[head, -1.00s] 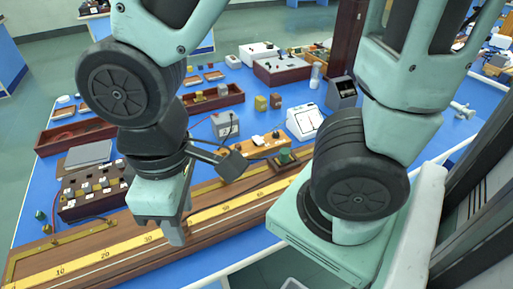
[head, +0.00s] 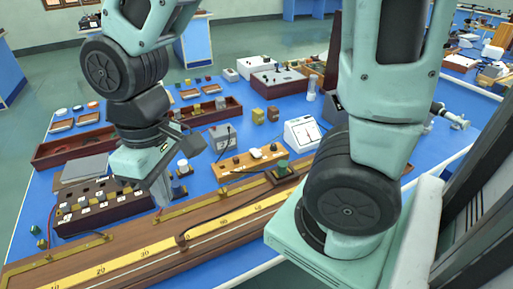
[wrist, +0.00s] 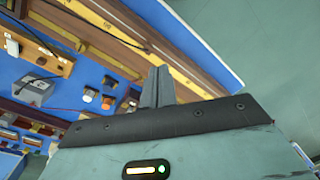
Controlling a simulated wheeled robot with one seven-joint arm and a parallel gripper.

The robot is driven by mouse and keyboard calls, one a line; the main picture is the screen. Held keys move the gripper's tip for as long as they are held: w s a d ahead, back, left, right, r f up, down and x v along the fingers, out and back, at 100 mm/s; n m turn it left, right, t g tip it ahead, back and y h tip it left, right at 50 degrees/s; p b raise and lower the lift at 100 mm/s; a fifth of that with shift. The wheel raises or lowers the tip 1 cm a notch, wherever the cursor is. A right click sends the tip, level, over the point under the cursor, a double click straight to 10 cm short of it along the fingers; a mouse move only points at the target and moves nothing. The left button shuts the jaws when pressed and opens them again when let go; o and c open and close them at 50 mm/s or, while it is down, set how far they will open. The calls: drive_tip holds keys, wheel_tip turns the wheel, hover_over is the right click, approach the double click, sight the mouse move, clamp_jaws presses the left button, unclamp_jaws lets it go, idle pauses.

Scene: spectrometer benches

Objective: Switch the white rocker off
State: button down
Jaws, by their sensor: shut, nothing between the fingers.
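In the wrist view a white piece (wrist: 12,47) sits on the orange-brown board (wrist: 35,48) at the upper left. My gripper (head: 162,192) is shut and empty, left of the board and above the far side of the scale bench, apart from the rocker. Its closed fingers (wrist: 157,84) point away from the board in the wrist view.
The long bench with a yellow scale (head: 135,262) runs along the front. A dark box with several white-marked plugs (head: 100,209) stands at the left. A grey box (head: 221,138) and a white meter (head: 301,134) stand behind and right of the board. A thin cable crosses near the board.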

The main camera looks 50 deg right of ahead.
drive_tip(key=w+d+f+m, duration=0.1)
drive_tip(key=w+d+m, duration=0.3)
drive_tip(key=w+d, duration=0.5)
drive_tip(key=m+g, duration=0.1)
drive_tip(key=m, duration=0.5)
hover_over(258, 154)
drive_tip(key=w+d, duration=0.1)
drive_tip(key=w, duration=0.1)
wheel_tip(258, 154, down, 6)
drive_tip(key=r, duration=0.1)
drive_tip(key=shift+w+d+f, duration=0.1)
drive_tip(key=shift+w+f, duration=0.05)
drive_tip(key=shift+f, duration=0.1)
drive_tip(key=f+p, duration=0.1)
drive_tip(key=f, duration=0.3)
drive_tip(key=s+f+p, duration=0.1)
drive_tip(key=f, duration=0.4)
drive_tip(key=a+f+p, duration=0.1)
drive_tip(key=f, duration=0.4)
drive_tip(key=shift+s, duration=0.35)
